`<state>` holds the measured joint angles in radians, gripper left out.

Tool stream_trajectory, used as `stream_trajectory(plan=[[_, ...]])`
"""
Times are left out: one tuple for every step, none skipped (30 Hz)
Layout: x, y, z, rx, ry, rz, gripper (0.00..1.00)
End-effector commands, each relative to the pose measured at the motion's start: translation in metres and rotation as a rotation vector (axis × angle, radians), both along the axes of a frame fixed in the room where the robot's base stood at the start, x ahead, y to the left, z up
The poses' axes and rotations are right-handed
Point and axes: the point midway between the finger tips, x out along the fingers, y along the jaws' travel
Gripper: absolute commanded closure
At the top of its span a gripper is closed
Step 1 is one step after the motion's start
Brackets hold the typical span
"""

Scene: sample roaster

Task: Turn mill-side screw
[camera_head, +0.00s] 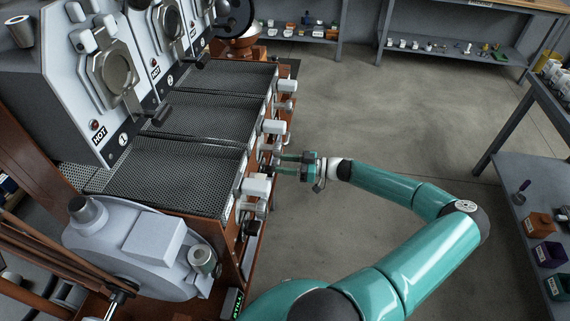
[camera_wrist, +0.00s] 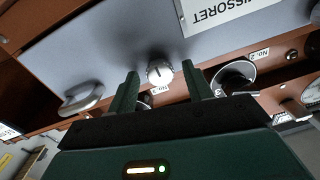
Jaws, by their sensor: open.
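A small round pale knob with a dark slot mark (camera_wrist: 160,73) sits on the grey front panel in the wrist view, beside a "No.3" tag; I cannot tell for certain that it is the mill-side screw. My gripper (camera_head: 279,165) reaches left to the front of the roaster bench. In the wrist view my gripper (camera_wrist: 160,80) is open, one green finger on each side of the knob, with gaps showing. I cannot tell how deep the fingertips reach past it. In the head view the knob is too small to make out.
The roaster bench carries mesh trays (camera_head: 178,175) and a grey mill-like machine (camera_head: 135,248). Pale handles (camera_head: 257,187) stick out along its front. In the wrist view a metal cup-like fitting (camera_wrist: 233,76) is right of the fingers and a handle (camera_wrist: 82,100) left. Floor (camera_head: 350,110) is clear beyond my arm.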

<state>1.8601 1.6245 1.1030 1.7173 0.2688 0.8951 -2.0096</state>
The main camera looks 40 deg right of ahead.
Motion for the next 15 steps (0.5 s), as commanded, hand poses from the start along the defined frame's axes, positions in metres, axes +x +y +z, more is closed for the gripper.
stream_trajectory(plan=[[-0.0001,-0.0002,0.0000,0.000,0.000,0.000,0.50],[-0.0001,-0.0002,0.0000,0.000,0.000,0.000,0.55],[-0.0002,-0.0003,0.0000,0.000,0.000,0.000,0.63],[-0.0002,-0.0003,0.0000,0.000,0.000,0.000,0.69],[-0.0002,-0.0003,0.0000,0.000,0.000,0.000,0.75],[-0.0002,-0.0003,0.0000,0.000,0.000,0.000,0.83],[-0.0002,-0.0003,0.0000,0.000,0.000,0.000,0.89],[-0.0003,-0.0004,0.0000,0.000,0.000,0.000,0.94],[-0.0003,-0.0004,0.0000,0.000,0.000,0.000,0.94],[-0.0004,-0.0003,0.0000,0.000,0.000,0.000,0.94],[-0.0004,-0.0003,0.0000,0.000,0.000,0.000,0.94],[-0.0004,-0.0003,0.0000,0.002,0.001,0.000,0.94],[-0.0005,-0.0004,0.0000,0.003,0.003,0.000,0.94],[-0.0005,-0.0004,0.0000,0.005,0.004,0.000,0.94],[-0.0005,-0.0004,0.0000,0.008,0.007,0.000,0.94]])
